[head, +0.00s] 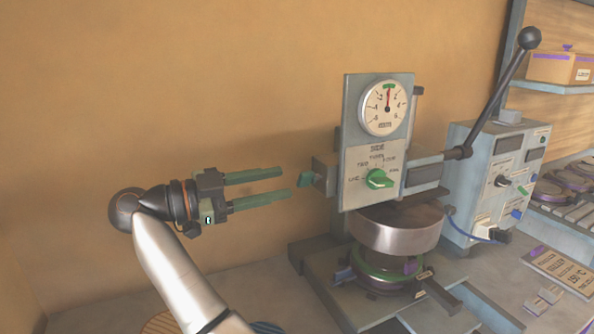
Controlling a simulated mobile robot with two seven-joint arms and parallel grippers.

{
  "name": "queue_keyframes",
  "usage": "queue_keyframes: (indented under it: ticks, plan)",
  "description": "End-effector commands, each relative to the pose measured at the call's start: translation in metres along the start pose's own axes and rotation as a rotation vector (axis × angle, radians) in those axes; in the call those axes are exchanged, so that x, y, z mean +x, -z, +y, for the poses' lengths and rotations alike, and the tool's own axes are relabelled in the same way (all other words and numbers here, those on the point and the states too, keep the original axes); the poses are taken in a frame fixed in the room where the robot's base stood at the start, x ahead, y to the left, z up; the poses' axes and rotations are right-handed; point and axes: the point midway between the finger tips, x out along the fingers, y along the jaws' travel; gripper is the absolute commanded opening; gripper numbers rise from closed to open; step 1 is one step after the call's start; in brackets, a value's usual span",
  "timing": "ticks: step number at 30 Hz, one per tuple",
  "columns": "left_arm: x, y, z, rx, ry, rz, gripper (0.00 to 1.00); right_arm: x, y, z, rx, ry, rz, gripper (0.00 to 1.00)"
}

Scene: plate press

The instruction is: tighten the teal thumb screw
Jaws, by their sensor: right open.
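The teal thumb screw (305,180) sticks out at the left side of the press head (350,130), on a small grey bracket. My right gripper (287,183) points at it from the left, its two green fingers level and spread apart. The fingertips end just short of the screw, with a small gap, and nothing is between them. Whether the fingers line up exactly with the screw in depth I cannot tell. My left gripper is not in view.
The press head carries a round gauge (385,108) and a green selector knob (378,179). Below is a metal cylinder (396,232) over a green ring (379,275). A long black-knobbed lever (497,95) rises at right beside a control box (497,180). Left of the press is open space before the wall.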

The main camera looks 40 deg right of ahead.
Motion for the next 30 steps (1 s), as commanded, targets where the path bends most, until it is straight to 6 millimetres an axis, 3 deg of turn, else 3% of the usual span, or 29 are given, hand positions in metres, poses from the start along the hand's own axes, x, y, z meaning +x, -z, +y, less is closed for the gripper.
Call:
queue_keyframes:
  ticks: [3, 9, 20, 30]
  plan:
    - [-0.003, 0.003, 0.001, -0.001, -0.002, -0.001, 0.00, 0.023, 0.001, 0.000, 0.002, 0.000, 0.004, 0.44]
    - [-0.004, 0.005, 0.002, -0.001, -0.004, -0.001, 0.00, 0.044, 0.001, 0.000, 0.000, 0.000, 0.001, 0.44]
    - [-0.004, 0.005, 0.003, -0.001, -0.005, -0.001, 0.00, 0.049, 0.000, 0.000, -0.001, 0.001, -0.001, 0.44]
    - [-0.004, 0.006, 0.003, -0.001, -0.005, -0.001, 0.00, 0.049, 0.000, 0.000, 0.000, 0.001, -0.001, 0.07]
